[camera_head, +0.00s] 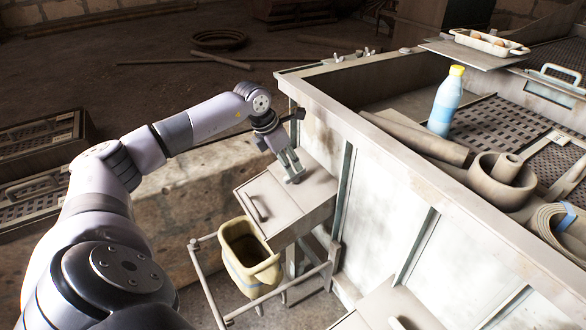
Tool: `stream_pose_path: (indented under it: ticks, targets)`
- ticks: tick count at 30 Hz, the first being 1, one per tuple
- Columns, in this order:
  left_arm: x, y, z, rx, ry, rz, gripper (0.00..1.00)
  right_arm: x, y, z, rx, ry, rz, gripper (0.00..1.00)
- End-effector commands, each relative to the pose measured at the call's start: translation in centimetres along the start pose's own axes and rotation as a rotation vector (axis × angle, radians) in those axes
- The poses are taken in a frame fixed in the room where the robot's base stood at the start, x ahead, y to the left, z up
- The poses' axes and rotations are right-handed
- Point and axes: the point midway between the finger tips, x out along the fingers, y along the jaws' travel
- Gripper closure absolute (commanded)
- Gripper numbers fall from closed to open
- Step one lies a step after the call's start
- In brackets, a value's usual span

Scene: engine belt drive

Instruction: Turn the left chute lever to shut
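The left chute (300,205) is a pale box on the side of the large machine, with its top sloping down toward the front. My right gripper is not in view.
A yellow bucket (240,262) hangs below the chute in a tubular frame (212,290). Another pale chute-like part (375,312) shows at the bottom.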

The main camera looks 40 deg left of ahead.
Motion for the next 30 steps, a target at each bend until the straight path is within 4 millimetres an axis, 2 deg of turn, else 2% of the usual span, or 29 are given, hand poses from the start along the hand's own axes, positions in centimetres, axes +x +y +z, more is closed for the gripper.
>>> stream_pose_path:
  ticks: [3,9,20,30]
  targets:
    - [2.0,-0.1,0.1,-0.001,0.0,-0.002,0.63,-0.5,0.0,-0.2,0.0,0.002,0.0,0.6]
    - [4.1,0.0,0.1,-0.001,-0.001,-0.001,0.63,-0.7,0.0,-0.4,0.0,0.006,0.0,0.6]
    - [4.5,0.0,0.0,0.0,-0.001,0.0,0.64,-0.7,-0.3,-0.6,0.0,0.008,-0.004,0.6]
    - [4.5,0.0,0.0,0.0,-0.002,0.0,0.87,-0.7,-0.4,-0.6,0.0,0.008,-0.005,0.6]
